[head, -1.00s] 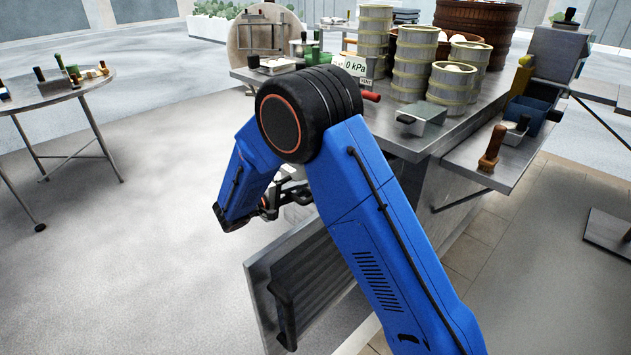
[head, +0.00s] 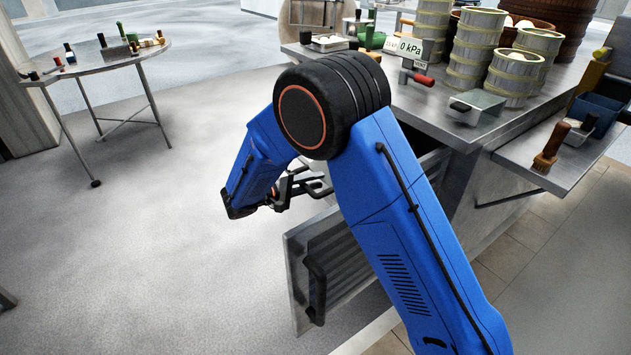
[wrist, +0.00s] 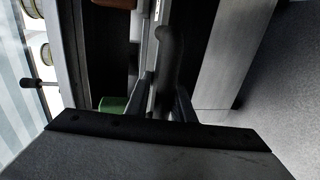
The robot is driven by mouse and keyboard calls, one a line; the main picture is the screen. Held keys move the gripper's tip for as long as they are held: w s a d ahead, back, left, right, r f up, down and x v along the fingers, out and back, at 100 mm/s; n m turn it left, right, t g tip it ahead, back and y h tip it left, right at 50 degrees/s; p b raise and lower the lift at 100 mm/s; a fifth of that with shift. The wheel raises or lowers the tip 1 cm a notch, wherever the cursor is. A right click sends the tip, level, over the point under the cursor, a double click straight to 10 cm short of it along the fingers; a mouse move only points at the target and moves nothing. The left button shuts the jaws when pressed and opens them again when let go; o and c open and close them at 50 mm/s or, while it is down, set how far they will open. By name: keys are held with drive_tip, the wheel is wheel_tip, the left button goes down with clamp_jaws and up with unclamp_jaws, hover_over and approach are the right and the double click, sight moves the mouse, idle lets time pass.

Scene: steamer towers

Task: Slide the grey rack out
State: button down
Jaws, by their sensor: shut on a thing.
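My gripper (head: 292,190) is low in front of the counter's side in the head view, partly hidden by my blue arm. In the wrist view my gripper (wrist: 165,100) has its fingers on either side of a dark upright handle (wrist: 168,55) and is shut on it. A light metal edge runs beside this handle. I cannot make out the grey rack as a separate thing, and its join to the handle is hidden.
A ribbed metal panel (head: 340,265) with its own dark handle (head: 316,288) stands out below my gripper. The steel counter (head: 440,120) carries steamer towers (head: 470,50). A round table (head: 90,66) stands at left. Open floor (head: 190,200) lies left.

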drive_tip(key=c, duration=1.7)
unclamp_jaws()
drive_tip(key=shift+d+f, duration=0.1)
drive_tip(key=shift+f, duration=0.45)
drive_tip(key=shift+r, duration=0.2)
drive_tip(key=shift+r, duration=0.1)
drive_tip(key=v, duration=1.7)
drive_tip(key=shift+s, duration=0.15)
drive_tip(key=shift+a, duration=0.25)
